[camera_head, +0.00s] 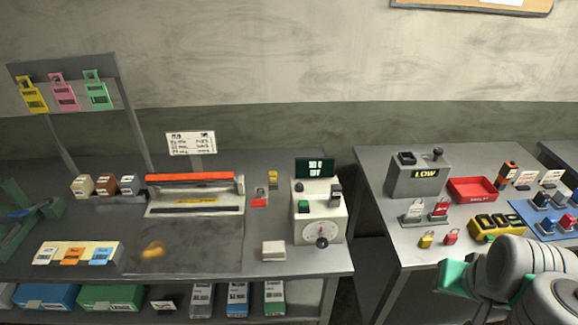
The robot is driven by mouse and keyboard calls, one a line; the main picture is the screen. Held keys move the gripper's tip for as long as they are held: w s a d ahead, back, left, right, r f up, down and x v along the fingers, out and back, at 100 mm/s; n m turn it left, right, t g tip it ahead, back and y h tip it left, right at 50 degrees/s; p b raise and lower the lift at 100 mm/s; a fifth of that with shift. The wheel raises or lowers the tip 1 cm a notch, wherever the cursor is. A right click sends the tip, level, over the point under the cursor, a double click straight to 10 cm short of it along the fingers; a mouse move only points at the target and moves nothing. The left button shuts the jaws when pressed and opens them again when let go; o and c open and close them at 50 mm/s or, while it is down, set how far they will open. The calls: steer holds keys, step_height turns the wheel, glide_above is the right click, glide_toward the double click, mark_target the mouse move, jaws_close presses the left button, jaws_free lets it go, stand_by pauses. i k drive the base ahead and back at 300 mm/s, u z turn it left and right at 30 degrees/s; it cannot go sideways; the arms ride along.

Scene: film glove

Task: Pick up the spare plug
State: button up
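I cannot tell for sure which thing is the spare plug; no label naming it is readable. Small blue and red pieces, such as a blue one (543,199), stand on a blue mat (533,215) at the right edge, partly cut off by the frame. A small yellow piece (426,239) and a small red piece (451,236) lie near the front of the right table. My gripper (485,283), with green finger parts, is at the lower right, in front of the right table. My arm partly hides it, and whether it holds anything is unclear.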

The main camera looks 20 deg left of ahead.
mark_target(273, 175)
steer(key=u, duration=0.3)
steer(key=i, duration=1)
steer(key=u, duration=0.45)
